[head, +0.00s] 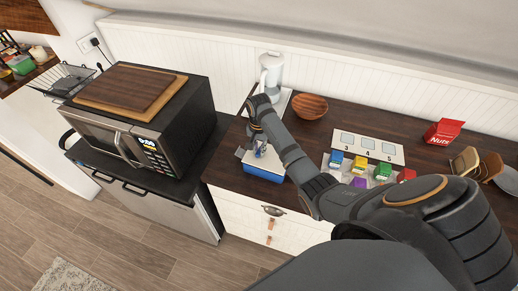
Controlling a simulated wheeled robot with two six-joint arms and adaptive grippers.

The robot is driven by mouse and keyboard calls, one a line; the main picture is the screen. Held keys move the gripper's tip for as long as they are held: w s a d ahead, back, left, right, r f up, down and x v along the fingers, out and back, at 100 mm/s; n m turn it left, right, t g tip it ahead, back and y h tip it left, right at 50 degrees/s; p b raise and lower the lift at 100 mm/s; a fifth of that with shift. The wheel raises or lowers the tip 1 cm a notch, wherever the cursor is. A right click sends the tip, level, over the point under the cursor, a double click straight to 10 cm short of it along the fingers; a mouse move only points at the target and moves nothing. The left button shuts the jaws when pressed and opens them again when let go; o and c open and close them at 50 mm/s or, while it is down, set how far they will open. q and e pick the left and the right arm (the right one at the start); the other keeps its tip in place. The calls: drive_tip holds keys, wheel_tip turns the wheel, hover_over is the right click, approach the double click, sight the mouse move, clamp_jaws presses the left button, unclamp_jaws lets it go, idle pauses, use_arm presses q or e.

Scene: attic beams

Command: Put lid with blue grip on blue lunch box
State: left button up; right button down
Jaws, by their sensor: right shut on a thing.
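A blue lunch box (263,175) stands near the front edge of the dark wooden counter. A pale lid with a blue grip (250,159) is over it, partly hidden by my right gripper. My right gripper (258,145) points down above the box and is shut on the lid's blue grip. The lid looks slightly off from the box outline at the left, and I cannot tell whether it touches the rim. My left gripper is not in view.
Several small coloured boxes (360,164) and a numbered card (366,147) lie to the right. A white coffee maker (271,72) and wooden bowl (310,106) stand behind. A red Nuts box (443,131) is further right. A microwave (150,125) is to the left.

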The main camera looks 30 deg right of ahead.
drive_tip(key=shift+f, duration=0.4)
idle(0.3)
drive_tip(key=c, duration=1.3)
unclamp_jaws()
drive_tip(key=shift+o, duration=0.2)
drive_tip(key=shift+r, duration=0.1)
wheel_tip(320, 180, up, 7)
drive_tip(key=shift+r, duration=0.15)
